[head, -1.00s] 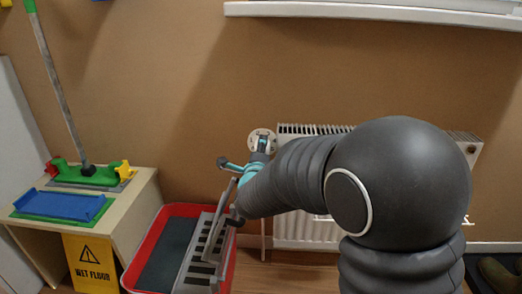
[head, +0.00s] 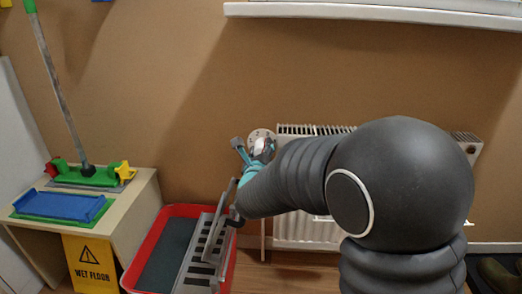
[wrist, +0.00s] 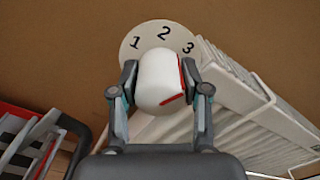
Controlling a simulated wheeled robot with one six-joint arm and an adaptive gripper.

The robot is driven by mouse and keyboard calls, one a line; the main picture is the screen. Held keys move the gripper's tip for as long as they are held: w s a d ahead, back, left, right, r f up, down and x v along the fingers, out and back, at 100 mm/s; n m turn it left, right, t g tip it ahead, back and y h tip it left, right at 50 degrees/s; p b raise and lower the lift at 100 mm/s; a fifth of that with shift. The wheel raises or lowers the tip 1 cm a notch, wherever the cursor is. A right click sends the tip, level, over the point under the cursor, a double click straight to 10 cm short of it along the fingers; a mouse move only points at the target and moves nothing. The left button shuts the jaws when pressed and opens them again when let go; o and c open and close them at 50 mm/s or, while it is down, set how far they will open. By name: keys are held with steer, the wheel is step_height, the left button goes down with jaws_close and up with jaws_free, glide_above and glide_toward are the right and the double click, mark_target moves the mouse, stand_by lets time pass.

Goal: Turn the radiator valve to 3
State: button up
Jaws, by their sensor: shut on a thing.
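The radiator valve has a white rounded knob (wrist: 156,82) with a red mark along its right side. Behind it is a round plate (wrist: 138,42) numbered 1, 2 and 3 from left to right. The red mark lies on the side towards the 3; I cannot tell its exact setting. My gripper (wrist: 159,77) is shut on the knob, one finger on each side. In the head view the plate (head: 262,134) shows at the radiator's upper left, with my gripper (head: 256,149) in front of it, partly hiding the knob.
The white radiator (head: 305,232) stands against the brown wall, partly hidden by my arm. A red bucket (head: 140,262) with a grey wringer (head: 212,240) stands below left. A wooden table (head: 146,192) holds mop parts, with a yellow wet floor sign (head: 90,262) at its front.

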steer(key=shift+r+m, duration=0.1)
steer(key=shift+m, duration=0.3)
steer(key=o, duration=1.2)
steer(key=shift+c, duration=0.2)
steer(key=shift+s, duration=0.1)
steer(key=s, duration=1.1)
steer(key=shift+s+a, duration=0.2)
steer(key=shift+s, duration=0.15)
